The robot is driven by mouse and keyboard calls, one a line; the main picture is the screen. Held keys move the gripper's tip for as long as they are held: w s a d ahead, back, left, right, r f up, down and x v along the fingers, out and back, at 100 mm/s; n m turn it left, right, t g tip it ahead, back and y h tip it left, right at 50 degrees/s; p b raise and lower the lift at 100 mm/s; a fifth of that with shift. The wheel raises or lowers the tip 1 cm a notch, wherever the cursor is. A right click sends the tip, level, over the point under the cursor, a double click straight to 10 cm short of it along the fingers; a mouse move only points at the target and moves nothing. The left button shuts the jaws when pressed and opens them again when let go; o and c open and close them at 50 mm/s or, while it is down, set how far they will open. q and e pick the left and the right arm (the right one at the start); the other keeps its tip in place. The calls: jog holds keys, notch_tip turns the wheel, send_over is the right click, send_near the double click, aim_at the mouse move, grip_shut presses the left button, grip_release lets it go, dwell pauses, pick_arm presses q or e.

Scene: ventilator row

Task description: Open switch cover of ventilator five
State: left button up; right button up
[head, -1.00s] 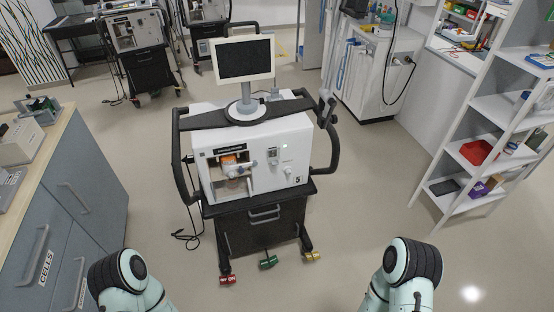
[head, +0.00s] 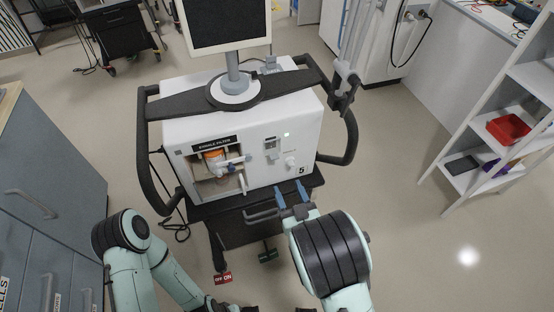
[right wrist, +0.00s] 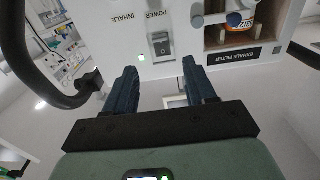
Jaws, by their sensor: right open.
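Ventilator five (head: 240,125), a white box with a screen on top and a "5" on its front, stands ahead of me. My right gripper (head: 291,196) is open and empty, below and in front of the switch. In the right wrist view its fingers (right wrist: 160,70) are apart, short of the panel. My left gripper is out of view.
The exhale filter (head: 214,160) sits in an open bay left of the switch. A dark handle (head: 262,216) lies below the panel near my right gripper. Black side rails (head: 352,140) flank the ventilator. Grey cabinets (head: 50,190) stand left, a white shelf (head: 480,150) right.

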aim_at(276, 159)
jog(key=x, duration=1)
jog(key=shift+w+a+f, duration=0.15)
jog(key=shift+w, duration=0.25)
jog(key=shift+p, duration=0.3)
grip_shut()
